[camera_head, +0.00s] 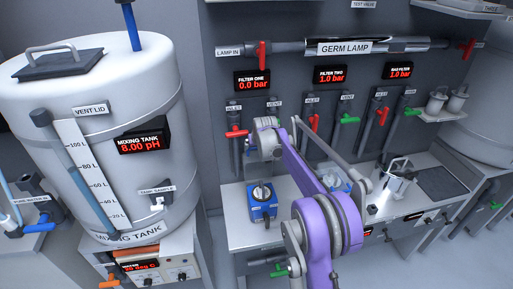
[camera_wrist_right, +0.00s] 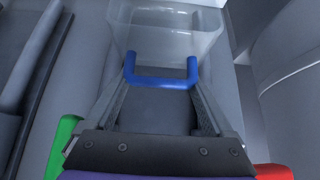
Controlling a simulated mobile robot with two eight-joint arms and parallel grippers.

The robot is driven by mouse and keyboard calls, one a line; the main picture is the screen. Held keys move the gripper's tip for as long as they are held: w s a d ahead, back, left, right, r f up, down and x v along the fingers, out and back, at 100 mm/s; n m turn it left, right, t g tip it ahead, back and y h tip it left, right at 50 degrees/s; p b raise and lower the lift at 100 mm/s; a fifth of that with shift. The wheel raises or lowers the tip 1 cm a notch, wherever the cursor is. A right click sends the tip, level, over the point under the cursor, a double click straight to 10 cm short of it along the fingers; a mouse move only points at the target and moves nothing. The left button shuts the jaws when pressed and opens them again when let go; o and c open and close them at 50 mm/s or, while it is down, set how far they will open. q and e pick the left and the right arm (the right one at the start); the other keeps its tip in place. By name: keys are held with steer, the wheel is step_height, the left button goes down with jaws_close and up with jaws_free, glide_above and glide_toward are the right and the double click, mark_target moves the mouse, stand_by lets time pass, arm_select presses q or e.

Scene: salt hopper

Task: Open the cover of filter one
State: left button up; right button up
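The filter one display (camera_head: 252,81) reads 0.0 bar on the back wall panel. In the right wrist view, a clear, cup-like part (camera_wrist_right: 168,38) with a blue U-shaped handle (camera_wrist_right: 160,82) lies ahead of my right gripper (camera_wrist_right: 160,95). The two fingers are open and apart, with their tips close to the two ends of the handle. I cannot tell whether they touch it. In the head view, my purple right arm reaches up to the filter one area, and its wrist hides what is behind it. My left gripper is not in view.
A red valve (camera_head: 237,133) is left of my right wrist, and another red valve (camera_head: 314,123) is right of it. A blue device (camera_head: 262,203) stands on the bench below. The mixing tank (camera_head: 150,85) is at the left.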

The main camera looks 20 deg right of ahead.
steer(key=shift+o, duration=0.7)
steer(key=v, duration=1)
steer(key=shift+s+r, duration=0.15)
steer(key=shift+r, duration=0.15)
steer(key=shift+a, duration=0.1)
